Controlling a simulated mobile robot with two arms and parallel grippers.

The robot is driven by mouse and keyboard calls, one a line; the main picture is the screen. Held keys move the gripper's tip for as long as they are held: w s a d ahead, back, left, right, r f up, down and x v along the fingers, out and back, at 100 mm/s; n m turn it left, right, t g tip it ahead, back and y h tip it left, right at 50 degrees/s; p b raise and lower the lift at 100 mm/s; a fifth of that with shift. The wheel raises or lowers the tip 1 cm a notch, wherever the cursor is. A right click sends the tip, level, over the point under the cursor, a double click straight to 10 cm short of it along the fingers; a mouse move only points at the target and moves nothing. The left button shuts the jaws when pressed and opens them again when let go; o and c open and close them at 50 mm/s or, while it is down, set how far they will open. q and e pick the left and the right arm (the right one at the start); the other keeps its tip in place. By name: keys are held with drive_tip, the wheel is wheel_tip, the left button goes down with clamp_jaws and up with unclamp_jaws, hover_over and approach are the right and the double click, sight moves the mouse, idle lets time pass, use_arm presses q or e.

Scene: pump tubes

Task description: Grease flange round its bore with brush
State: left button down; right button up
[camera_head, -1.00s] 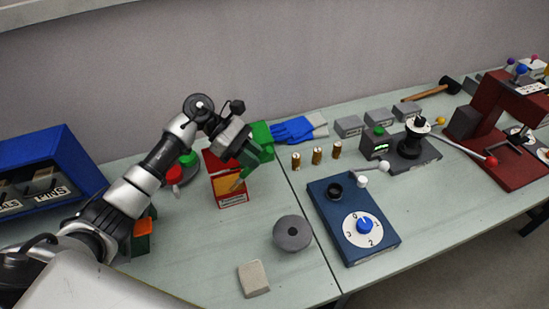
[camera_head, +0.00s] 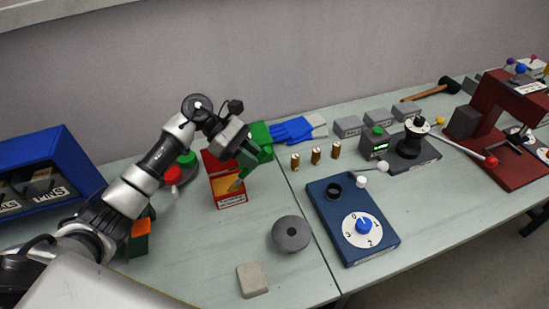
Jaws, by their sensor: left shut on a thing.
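The flange (camera_head: 292,234) is a grey round disc with a small dark bore in its middle. It lies flat on the bench, front of centre. My left gripper (camera_head: 246,160) is beyond it and to its left, above the red and yellow box (camera_head: 227,190). The gripper points down and is shut on a thin tool, which looks like the brush (camera_head: 236,184). The brush shows only in small part against the box, and I cannot tell whether its tip touches anything. My right gripper is not in view.
A blue dial box (camera_head: 352,218) stands right of the flange, and a beige block (camera_head: 252,279) lies in front. Several brass cylinders (camera_head: 316,156) stand behind. Blue gloves (camera_head: 292,130) lie at the back. A blue bin (camera_head: 45,175) is at left. Bench around the flange is clear.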

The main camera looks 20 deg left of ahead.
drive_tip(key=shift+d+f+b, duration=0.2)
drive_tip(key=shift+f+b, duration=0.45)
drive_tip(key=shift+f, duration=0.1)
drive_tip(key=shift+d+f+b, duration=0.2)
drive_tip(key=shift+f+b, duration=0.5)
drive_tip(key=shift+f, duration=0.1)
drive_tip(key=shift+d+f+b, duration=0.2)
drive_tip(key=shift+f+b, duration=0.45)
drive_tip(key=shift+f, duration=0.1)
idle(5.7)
